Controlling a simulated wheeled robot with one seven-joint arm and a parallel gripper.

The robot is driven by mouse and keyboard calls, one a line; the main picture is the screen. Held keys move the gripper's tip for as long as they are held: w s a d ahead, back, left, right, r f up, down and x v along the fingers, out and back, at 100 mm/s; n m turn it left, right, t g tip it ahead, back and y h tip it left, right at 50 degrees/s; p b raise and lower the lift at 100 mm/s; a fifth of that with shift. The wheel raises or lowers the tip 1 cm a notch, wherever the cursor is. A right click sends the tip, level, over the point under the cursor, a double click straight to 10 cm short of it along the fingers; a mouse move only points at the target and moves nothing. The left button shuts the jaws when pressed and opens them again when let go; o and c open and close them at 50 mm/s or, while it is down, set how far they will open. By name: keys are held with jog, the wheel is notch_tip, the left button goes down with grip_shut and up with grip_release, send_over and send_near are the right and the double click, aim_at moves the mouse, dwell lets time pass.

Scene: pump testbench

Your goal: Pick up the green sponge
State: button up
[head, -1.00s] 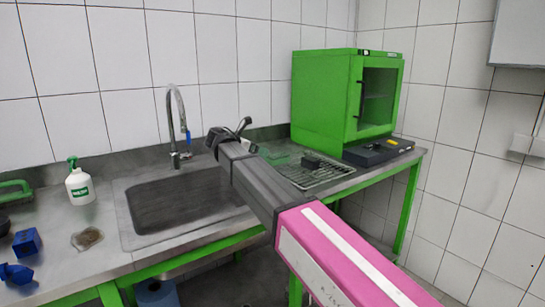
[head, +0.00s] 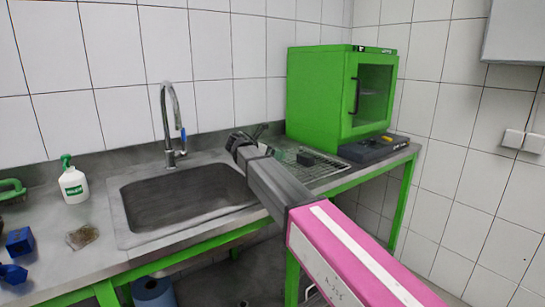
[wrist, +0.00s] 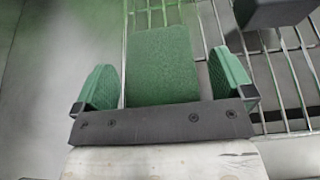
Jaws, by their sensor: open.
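The green sponge (wrist: 161,62) lies flat in the wrist view, partly on the wire drying rack (wrist: 205,25). My gripper (wrist: 164,78) is open. Its two green-padded fingers stand one on each side of the sponge's near part, with a narrow gap visible on both sides. The sponge's near edge is hidden behind the dark gripper bar. In the head view my gripper (head: 262,132) is over the counter right of the sink, beside the rack (head: 325,166). There the sponge is mostly hidden by my arm and cannot be clearly made out.
The sink (head: 180,200) and tap (head: 170,125) are to the left.

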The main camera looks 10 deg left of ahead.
jog(key=shift+d, duration=0.1)
jog(key=c, duration=1)
